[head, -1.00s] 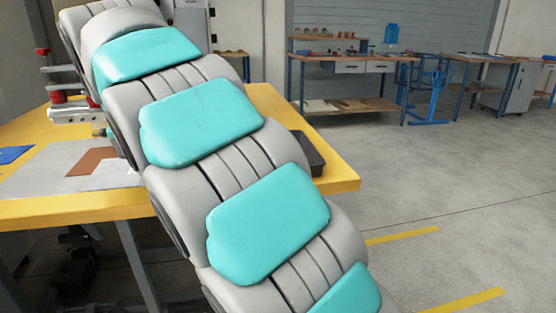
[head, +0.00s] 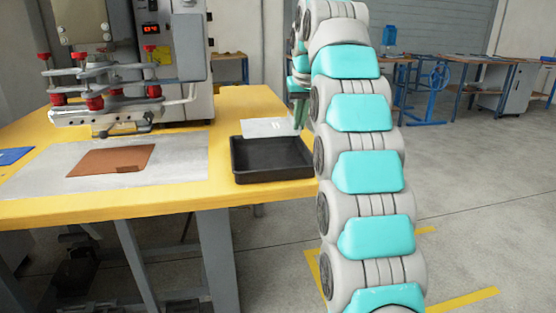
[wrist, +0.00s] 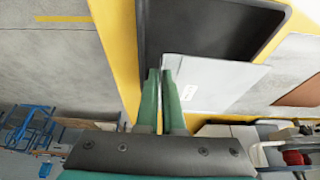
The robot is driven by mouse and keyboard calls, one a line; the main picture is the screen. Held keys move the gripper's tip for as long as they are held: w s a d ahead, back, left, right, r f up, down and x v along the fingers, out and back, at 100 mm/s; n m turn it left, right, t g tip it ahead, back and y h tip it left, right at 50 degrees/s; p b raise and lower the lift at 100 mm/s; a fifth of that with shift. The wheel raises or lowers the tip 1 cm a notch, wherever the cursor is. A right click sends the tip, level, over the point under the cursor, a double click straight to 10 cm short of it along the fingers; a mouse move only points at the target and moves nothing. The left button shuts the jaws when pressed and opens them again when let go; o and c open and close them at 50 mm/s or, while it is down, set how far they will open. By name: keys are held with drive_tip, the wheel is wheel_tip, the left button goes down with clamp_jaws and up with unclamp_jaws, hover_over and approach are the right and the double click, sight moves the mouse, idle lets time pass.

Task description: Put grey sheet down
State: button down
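The grey sheet (head: 268,127) is a thin, pale rectangle with a small white label. In the head view it shows at the far edge of the black tray (head: 272,176). In the wrist view the sheet (wrist: 225,88) overlaps part of the tray (wrist: 205,25). My gripper (wrist: 162,72) has its green fingers close together on the sheet's edge, with a strip of sheet between them. In the head view my gripper (head: 299,112) is partly hidden by my arm. I cannot tell whether the sheet touches the tray.
The tray stands on the yellow table (head: 225,112). To its left a brown sheet (head: 112,160) lies on a grey plate (head: 185,160) before the welding machine (head: 180,60). A blue sheet (head: 14,155) is at the far left. The tray's visible floor is empty.

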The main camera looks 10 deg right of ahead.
drive_tip(key=shift+f, duration=5)
drive_tip(key=shift+f, duration=0.1)
drive_tip(key=c, duration=1)
unclamp_jaws()
drive_tip(key=shift+c, duration=0.2)
drive_tip(key=shift+r, duration=0.4)
drive_tip(key=v, duration=1.1)
drive_tip(key=shift+s+r, duration=0.15)
drive_tip(key=shift+r, duration=0.1)
